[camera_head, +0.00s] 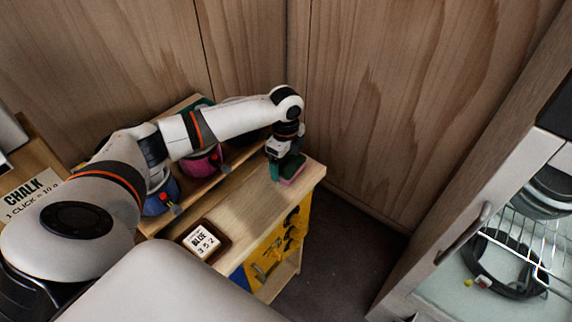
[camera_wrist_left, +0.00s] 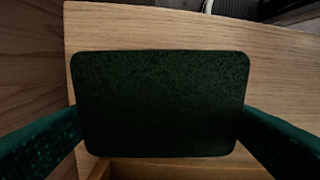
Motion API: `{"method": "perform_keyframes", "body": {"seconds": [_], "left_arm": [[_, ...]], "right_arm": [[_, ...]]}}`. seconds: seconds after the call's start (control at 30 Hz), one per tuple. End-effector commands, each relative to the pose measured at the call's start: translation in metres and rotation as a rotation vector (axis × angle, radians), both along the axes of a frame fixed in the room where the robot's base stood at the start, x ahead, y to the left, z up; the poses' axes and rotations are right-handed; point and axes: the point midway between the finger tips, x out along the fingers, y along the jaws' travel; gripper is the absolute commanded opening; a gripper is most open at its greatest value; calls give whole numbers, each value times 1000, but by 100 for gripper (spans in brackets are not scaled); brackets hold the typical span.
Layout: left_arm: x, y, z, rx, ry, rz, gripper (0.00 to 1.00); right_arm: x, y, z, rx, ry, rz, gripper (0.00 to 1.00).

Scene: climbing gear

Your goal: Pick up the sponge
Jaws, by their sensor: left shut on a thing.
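The sponge shows in the left wrist view as a dark green speckled rectangle (camera_wrist_left: 160,100) with rounded corners, lying between my two green fingers. In the head view the sponge (camera_head: 292,180) shows a pink lower edge and a green side, at the far right end of the wooden bench top. My left gripper (camera_head: 286,168) reaches down over it from above and is shut on it. In the left wrist view the fingers of my left gripper (camera_wrist_left: 160,122) meet the sponge's left and right sides. I cannot tell whether the sponge touches the wood. My right gripper is not in view.
The wooden bench top (camera_head: 245,195) has clear room in front of the sponge. A pink bag (camera_head: 203,163) and a blue bag (camera_head: 160,197) sit behind, partly hidden by my arm. A wooden wall rises close behind.

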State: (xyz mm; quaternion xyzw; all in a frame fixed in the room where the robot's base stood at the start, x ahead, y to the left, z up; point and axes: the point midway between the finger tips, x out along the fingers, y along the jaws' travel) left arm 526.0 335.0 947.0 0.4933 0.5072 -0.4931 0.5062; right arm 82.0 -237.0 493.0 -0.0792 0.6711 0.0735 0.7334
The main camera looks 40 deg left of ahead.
Motion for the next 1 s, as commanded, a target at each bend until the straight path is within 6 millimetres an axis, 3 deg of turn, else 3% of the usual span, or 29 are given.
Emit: {"method": "perform_keyframes", "body": {"seconds": [0.17, 0.6, 0.8, 1.0], "left_arm": [[1, 0, 30, -2, -6, -2, 64], [1, -1, 129, -2, -6, -1, 64], [1, -1, 157, -2, -3, -1, 64], [0, 0, 167, -1, -1, -1, 64]], "right_arm": [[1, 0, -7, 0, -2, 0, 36], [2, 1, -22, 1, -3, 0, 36], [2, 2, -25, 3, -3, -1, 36], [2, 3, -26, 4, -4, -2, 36]]}}
